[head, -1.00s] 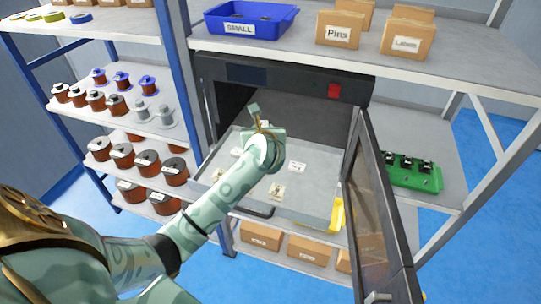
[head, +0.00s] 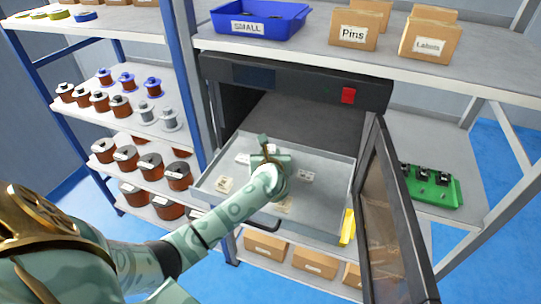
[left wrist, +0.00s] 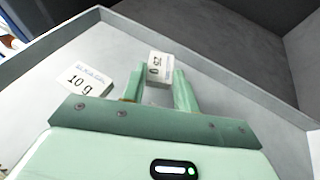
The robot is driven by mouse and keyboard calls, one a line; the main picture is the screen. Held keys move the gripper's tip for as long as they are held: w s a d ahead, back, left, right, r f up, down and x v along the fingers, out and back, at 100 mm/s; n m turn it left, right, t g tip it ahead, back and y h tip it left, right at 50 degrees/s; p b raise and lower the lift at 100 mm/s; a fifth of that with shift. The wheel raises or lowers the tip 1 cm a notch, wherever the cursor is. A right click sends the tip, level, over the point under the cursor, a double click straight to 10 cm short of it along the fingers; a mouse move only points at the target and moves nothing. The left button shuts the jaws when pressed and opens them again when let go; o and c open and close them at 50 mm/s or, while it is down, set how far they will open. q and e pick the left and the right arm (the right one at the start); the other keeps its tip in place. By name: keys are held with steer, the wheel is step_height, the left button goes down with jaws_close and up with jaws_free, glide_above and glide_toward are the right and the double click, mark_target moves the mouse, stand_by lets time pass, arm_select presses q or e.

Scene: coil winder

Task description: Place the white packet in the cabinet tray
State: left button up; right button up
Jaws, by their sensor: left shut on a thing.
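The cabinet tray (head: 325,212) is a grey, shallow tray pulled out of the open dark cabinet. My left gripper (head: 264,150) is over the tray in the head view. In the left wrist view the gripper (left wrist: 158,88) is shut on a small white packet (left wrist: 158,66) marked 25 g, between its fingertips. A white packet marked 10 g (left wrist: 82,79) lies on the tray floor to the left of the fingers. I cannot tell whether the held packet touches the tray floor. My right gripper is not in view.
Other small packets lie in the tray, at its left (head: 226,184) and right of the gripper (head: 305,175). The open cabinet door (head: 395,215) stands at the right. A shelf with a blue bin (head: 260,22) is above. Spools fill the left rack.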

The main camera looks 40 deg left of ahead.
arm_select(q)
steer(key=shift+f, duration=0.15)
steer(key=o, duration=1)
steer(key=shift+c, duration=0.2)
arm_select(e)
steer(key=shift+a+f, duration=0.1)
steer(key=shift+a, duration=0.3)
arm_select(q)
steer(key=shift+s+d+r, duration=0.1)
steer(key=shift+r, duration=0.2)
steer(key=p+v, duration=0.2)
steer(key=v, duration=0.9)
steer(key=shift+s+d+p, duration=0.25)
steer(key=shift+s+p, duration=0.05)
steer(key=shift+s, duration=0.05)
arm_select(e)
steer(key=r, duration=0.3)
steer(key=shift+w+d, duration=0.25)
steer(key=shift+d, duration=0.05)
